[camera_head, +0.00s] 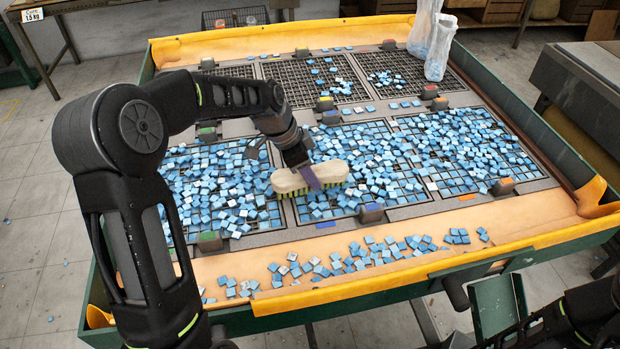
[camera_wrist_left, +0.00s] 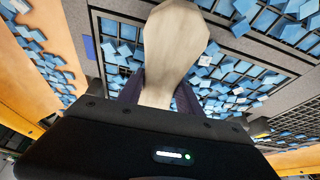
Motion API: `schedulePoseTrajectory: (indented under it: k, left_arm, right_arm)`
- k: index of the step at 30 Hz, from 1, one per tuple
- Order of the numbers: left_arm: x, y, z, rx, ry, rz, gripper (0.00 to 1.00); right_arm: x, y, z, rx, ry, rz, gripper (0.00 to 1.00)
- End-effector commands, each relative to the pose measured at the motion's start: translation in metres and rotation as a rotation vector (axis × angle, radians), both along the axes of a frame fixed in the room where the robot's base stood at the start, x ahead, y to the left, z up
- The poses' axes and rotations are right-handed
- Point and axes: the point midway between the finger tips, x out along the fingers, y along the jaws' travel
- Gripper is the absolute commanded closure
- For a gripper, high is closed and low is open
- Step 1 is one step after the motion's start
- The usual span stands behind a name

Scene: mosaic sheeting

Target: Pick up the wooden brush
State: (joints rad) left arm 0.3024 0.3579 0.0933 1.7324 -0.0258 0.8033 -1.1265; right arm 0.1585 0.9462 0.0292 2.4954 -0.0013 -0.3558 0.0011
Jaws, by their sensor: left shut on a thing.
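The wooden brush (camera_head: 334,171) has a pale wooden back and dark and yellowish bristles. It is at the middle of the table, over the grids with blue tiles. My left gripper (camera_head: 311,178) is shut on the brush near its middle, with a purple finger across its near side. In the left wrist view the brush's pale back (camera_wrist_left: 175,50) sticks out from between the fingers (camera_wrist_left: 158,95). I cannot tell whether the bristles touch the tiles. My right gripper does not show; only part of my right arm is at the lower right.
Blue tiles (camera_head: 450,145) lie scattered over the front grids and along the front strip (camera_head: 345,262). The table has a raised yellow edge (camera_head: 400,279). Clear plastic bags (camera_head: 439,48) stand at the back right.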

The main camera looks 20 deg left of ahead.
Motion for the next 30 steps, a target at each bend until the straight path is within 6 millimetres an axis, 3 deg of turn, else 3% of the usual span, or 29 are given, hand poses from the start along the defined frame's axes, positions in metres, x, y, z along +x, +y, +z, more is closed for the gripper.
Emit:
schedulePoseTrajectory:
  k: [6,17,23,30]
  left_arm:
    - [0.0,0.0,0.0,0.0,0.0,0.0,1.0]
    - [0.001,0.0,0.003,0.0,-0.002,0.001,1.0]
    - [0.001,0.0,0.026,0.001,-0.006,0.0,1.0]
    - [0.001,0.0,0.074,0.0,-0.005,0.001,1.0]
  right_arm:
    - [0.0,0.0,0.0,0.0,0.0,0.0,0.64]
    - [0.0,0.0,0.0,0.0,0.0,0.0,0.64]
    - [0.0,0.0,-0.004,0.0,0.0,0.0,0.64]
    - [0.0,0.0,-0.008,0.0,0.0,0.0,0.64]
